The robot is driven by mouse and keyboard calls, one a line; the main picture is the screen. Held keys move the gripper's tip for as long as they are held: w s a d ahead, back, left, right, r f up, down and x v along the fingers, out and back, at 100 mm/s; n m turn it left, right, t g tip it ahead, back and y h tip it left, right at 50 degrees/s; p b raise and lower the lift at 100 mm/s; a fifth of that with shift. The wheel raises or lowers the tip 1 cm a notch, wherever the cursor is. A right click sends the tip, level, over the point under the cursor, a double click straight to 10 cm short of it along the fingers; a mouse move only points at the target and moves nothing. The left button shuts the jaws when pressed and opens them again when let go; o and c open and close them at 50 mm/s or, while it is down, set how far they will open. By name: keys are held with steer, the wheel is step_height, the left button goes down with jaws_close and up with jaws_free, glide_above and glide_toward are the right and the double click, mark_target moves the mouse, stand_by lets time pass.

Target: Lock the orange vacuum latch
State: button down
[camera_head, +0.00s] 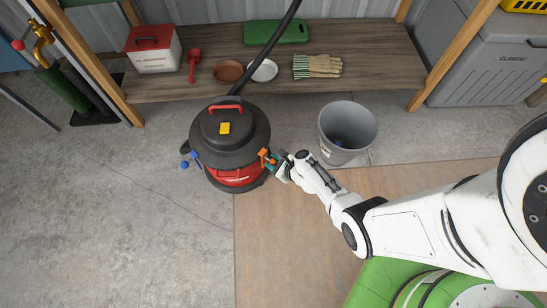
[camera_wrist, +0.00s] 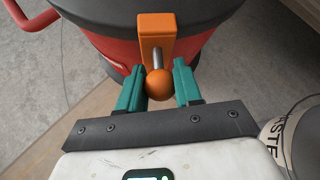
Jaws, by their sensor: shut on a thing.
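The vacuum (camera_head: 230,145) is a red and black drum with a dark lid, standing on the floor left of my arm. Its orange latch (camera_wrist: 155,24) is an upright orange block on the drum's side, with a metal stem and a round orange knob (camera_wrist: 159,84). The latch also shows in the head view (camera_head: 264,155), on the vacuum's right side. My gripper (camera_wrist: 159,76) has its teal fingers shut on the orange knob, one on each side. In the head view my gripper (camera_head: 278,163) is small and the knob is hard to make out.
A blue latch (camera_head: 193,158) is on the vacuum's left side. A grey bucket (camera_head: 347,128) stands close to the right of my gripper. A wooden shelf (camera_head: 290,78) with gloves, bowls and a red-and-white box is behind. The floor at left is clear.

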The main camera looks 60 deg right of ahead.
steer(key=c, duration=1.1)
jaws_free()
steer(key=shift+w+r, duration=0.15)
steer(key=shift+w, duration=0.1)
steer(key=o, duration=0.3)
steer(key=shift+s, duration=0.15)
steer(key=p+v, duration=0.5)
steer(key=v, duration=0.5)
steer(key=shift+s+a+r+p, duration=0.1)
steer(key=shift+s+p, duration=0.2)
steer(key=shift+p, duration=0.05)
